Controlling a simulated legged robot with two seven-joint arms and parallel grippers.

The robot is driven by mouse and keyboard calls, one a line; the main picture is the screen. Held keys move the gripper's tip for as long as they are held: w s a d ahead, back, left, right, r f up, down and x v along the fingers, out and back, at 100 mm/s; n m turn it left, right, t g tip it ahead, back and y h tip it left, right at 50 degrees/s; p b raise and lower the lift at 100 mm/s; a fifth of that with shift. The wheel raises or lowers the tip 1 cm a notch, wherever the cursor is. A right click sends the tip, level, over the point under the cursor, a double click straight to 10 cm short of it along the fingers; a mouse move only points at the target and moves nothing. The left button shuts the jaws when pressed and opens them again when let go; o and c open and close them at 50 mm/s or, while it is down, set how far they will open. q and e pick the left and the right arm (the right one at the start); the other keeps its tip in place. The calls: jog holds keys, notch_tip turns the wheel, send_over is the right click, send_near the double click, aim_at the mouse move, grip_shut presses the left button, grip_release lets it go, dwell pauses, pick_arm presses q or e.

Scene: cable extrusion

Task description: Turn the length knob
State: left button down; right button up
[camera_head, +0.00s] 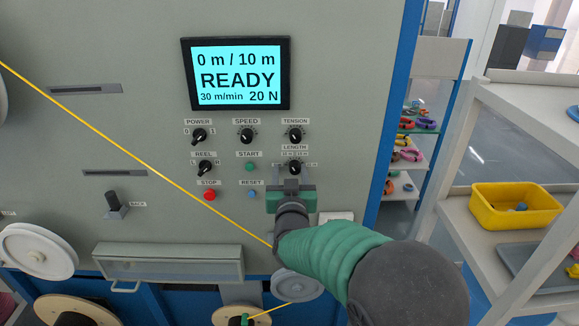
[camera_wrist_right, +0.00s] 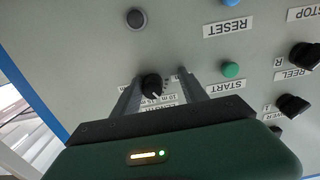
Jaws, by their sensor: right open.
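The length knob (camera_head: 293,167) is a black round knob with a pointer, below the LENGTH label on the grey panel. In the right wrist view the length knob (camera_wrist_right: 152,84) sits between my fingers, which stand apart on either side of it. My right gripper (camera_head: 292,170) is open in front of the knob and hides part of it in the head view. It also shows in the right wrist view (camera_wrist_right: 157,85). I cannot tell whether a finger touches the knob. The display (camera_head: 237,75) reads 0 m / 10 m, READY, 30 m/min, 20 N. My left gripper is not in view.
Tension knob (camera_head: 295,135) is just above. The green START button (camera_head: 249,167), red STOP button (camera_head: 210,195) and blue RESET button (camera_head: 252,195) are to the left. A yellow cable (camera_head: 140,160) runs diagonally across the panel. A shelf with a yellow bin (camera_head: 510,220) stands at right.

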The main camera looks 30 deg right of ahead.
jog(key=shift+s+d+r, duration=0.15)
jog(key=shift+s+d, duration=0.35)
jog(key=shift+d, duration=0.1)
jog(key=shift+c, duration=0.4)
jog(key=shift+s+d, duration=0.15)
jog(key=shift+c, duration=2.5)
jog(key=shift+w+a, duration=0.25)
jog(key=shift+a, duration=0.25)
grip_shut()
jog(key=shift+s+d, duration=0.1)
jog(key=shift+d, duration=0.15)
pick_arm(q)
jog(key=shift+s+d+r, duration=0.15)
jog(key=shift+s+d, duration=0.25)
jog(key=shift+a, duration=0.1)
pick_arm(e)
jog(key=shift+a, duration=0.15)
pick_arm(q)
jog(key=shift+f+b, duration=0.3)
jog(key=shift+b, duration=0.05)
pick_arm(e)
jog(key=shift+f+m, duration=0.25)
jog(key=shift+m, duration=0.05)
